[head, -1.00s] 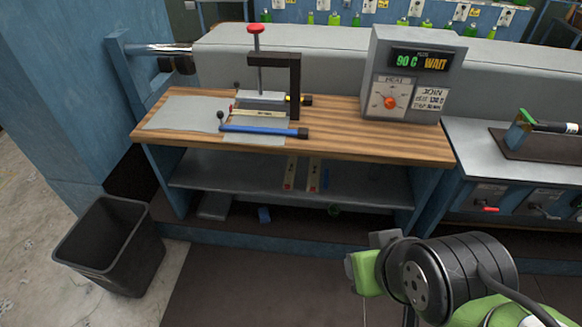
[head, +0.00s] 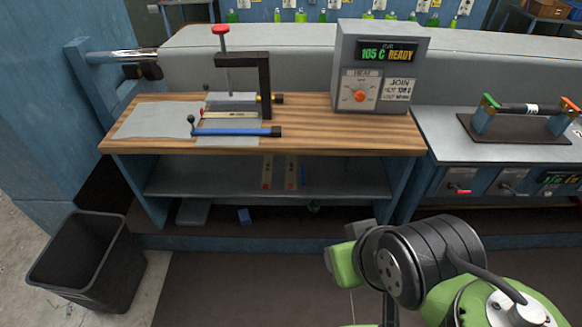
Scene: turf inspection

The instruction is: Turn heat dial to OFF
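The heat dial is an orange knob (head: 360,96) on a pale plate marked HEAT, on the front of a grey control box (head: 345,60). The box stands at the right end of the wooden workbench. Its display (head: 387,53) reads 105 C READY. The knob's exact pointer setting is too small to read. My gripper (head: 345,252) is low in front of the bench, below and well apart from the dial. Its green and grey end shows, but its finger opening cannot be made out.
A clamp press with a red knob (head: 220,29) and a blue-handled tool (head: 235,131) are on the wooden bench (head: 330,135). A black bin (head: 85,262) stands at left. A second grey bench (head: 440,140) is at right. The dark floor mat (head: 230,285) is clear.

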